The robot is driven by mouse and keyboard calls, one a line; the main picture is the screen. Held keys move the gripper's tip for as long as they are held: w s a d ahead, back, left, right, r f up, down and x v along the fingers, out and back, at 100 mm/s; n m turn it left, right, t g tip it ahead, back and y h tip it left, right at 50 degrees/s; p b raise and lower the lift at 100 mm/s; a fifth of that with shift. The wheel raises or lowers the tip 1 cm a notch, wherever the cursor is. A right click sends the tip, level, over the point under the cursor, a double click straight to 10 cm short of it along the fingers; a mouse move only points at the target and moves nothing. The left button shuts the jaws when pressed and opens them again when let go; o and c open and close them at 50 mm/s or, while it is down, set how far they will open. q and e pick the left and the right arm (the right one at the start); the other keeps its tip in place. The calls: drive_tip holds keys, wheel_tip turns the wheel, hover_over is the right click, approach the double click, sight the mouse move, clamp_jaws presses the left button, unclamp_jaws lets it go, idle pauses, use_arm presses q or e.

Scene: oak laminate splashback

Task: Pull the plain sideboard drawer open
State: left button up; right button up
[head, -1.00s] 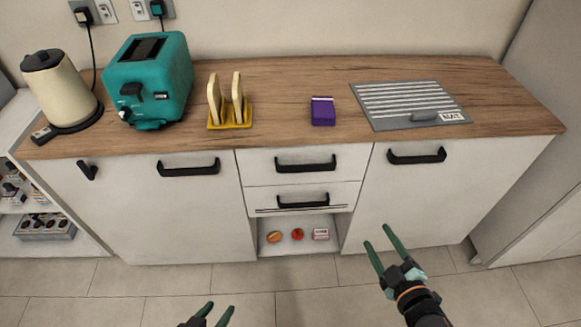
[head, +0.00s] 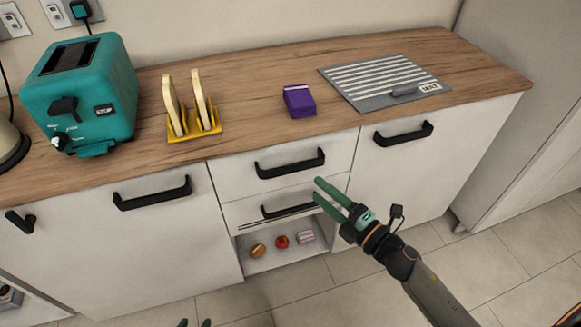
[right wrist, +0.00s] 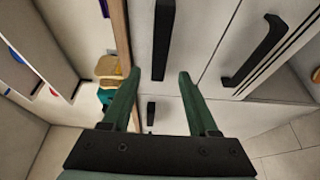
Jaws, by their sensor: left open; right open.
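The sideboard has two stacked drawers in its middle. The upper drawer front (head: 235,178) is plain and closed, with a black bar handle (head: 290,163). The lower drawer front (head: 240,213) has dark lines along its bottom edge and its own black handle (head: 285,207). My right gripper (head: 318,190) is open and empty, its fingertips in front of the drawers' right side, below and right of the upper handle. In the right wrist view the upper handle (right wrist: 163,40) lies ahead, between the open fingers (right wrist: 160,75), apart from them. Only the fingertips of my left gripper (head: 195,323) show, at the bottom edge.
Doors with black handles flank the drawers. An open niche (head: 262,262) below holds small items. The floor in front is clear.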

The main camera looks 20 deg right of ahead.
sight(294, 169)
drive_tip(key=x, duration=1)
drive_tip(key=shift+w+a, duration=0.1)
drive_tip(key=shift+w, duration=0.15)
clamp_jaws()
idle(1.0)
